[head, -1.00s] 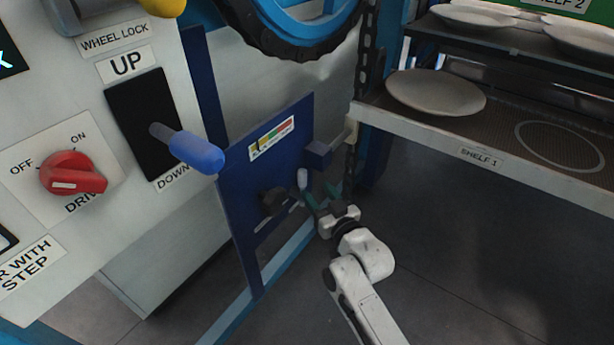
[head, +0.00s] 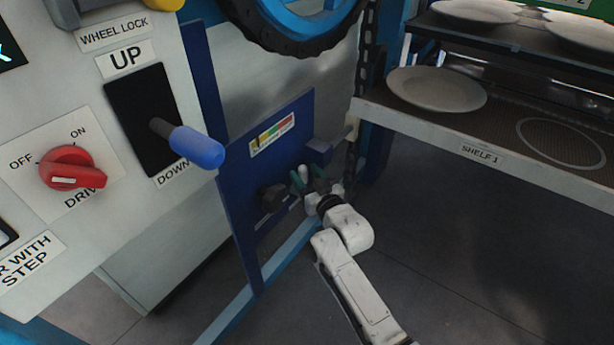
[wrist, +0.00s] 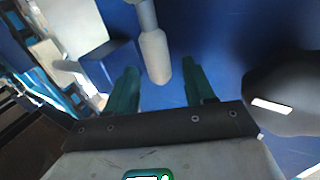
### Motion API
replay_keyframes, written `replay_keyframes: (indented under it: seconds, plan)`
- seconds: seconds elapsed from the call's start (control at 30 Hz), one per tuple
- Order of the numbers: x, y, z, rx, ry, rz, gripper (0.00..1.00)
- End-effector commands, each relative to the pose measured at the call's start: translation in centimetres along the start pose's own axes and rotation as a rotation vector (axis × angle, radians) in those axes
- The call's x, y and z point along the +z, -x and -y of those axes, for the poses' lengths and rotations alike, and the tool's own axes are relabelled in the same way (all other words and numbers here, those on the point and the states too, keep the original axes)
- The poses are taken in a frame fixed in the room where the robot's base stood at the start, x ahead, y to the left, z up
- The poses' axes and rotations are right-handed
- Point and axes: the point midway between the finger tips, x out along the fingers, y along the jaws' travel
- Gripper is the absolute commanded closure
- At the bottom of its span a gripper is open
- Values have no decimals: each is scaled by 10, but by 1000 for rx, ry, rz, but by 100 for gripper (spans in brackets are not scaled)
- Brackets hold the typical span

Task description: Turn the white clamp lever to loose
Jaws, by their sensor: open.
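The white clamp lever (wrist: 155,56) stands out from the blue panel (head: 240,190). In the wrist view its rounded end lies between the two green fingers, with a visible gap on each side. My gripper (wrist: 162,88) is open around the lever's end and does not appear to be holding it. In the head view my gripper (head: 310,178) is at the panel's right part, and the small white lever (head: 304,172) shows between its fingers. A colour-scale label (head: 272,133) sits on the panel above; its small text is unreadable.
A black knob (head: 271,197) is on the panel just left of my gripper; it looms at the right in the wrist view (wrist: 290,92). A blue block (head: 318,150) juts out above. The plate shelf (head: 480,135) is at right. Open floor lies below it.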

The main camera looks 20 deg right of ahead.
Motion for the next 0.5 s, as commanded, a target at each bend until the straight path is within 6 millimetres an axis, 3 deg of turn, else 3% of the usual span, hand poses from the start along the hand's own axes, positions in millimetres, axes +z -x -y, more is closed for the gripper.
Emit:
replay_keyframes:
  seconds: [0.1,0.5]
  plan:
    - [0,0,0,0,0,0,48]
    - [0,0,0,0,0,0,86]
